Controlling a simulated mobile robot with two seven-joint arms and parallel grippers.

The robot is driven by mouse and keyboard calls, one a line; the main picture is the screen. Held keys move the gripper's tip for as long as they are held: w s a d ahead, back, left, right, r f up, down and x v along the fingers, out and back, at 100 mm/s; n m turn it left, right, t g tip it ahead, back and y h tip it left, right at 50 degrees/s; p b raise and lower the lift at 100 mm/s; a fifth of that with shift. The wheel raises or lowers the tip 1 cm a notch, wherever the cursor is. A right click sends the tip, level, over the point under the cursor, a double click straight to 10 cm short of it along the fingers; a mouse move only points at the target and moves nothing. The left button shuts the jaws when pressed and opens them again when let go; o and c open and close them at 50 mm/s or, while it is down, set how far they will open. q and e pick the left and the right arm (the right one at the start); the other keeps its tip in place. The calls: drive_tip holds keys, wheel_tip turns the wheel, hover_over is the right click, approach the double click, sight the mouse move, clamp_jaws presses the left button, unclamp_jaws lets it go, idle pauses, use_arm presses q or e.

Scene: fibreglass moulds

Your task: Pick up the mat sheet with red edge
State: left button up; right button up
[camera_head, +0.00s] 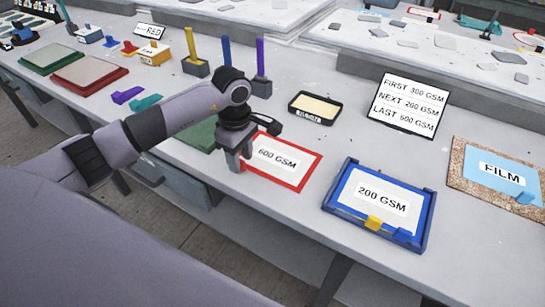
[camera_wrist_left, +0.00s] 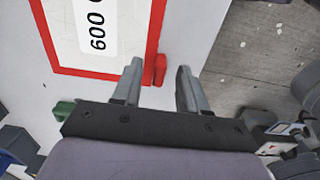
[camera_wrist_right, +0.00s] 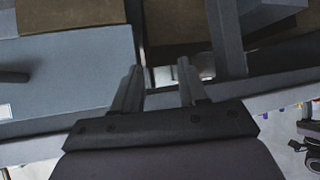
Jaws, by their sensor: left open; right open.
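The mat sheet with red edge (camera_head: 293,175) lies flat on the bench, white with a label reading 600 GSM. In the left wrist view the sheet (camera_wrist_left: 145,50) shows its red border, with a small red tab (camera_wrist_left: 160,70) at its edge. My left gripper (camera_head: 236,162) is at the sheet's left edge in the head view. In the left wrist view the left gripper (camera_wrist_left: 158,80) is open, with the red tab at or between its fingertips; I cannot tell whether they touch. My right gripper (camera_wrist_right: 157,75) is open and empty, seen only in its wrist view.
A blue-framed tray (camera_head: 427,225) holding a 200 GSM sheet (camera_head: 365,203) is right of the red-edged sheet. A film board (camera_head: 459,181), a black-rimmed dish (camera_head: 315,108) and an order sign (camera_head: 408,104) stand around it. A green sheet (camera_head: 200,135) is partly hidden behind my left arm.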

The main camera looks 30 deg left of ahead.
use_arm(q)
drive_tip(key=shift+c, duration=0.3)
clamp_jaws()
wheel_tip(320, 180, up, 20)
idle(0.4)
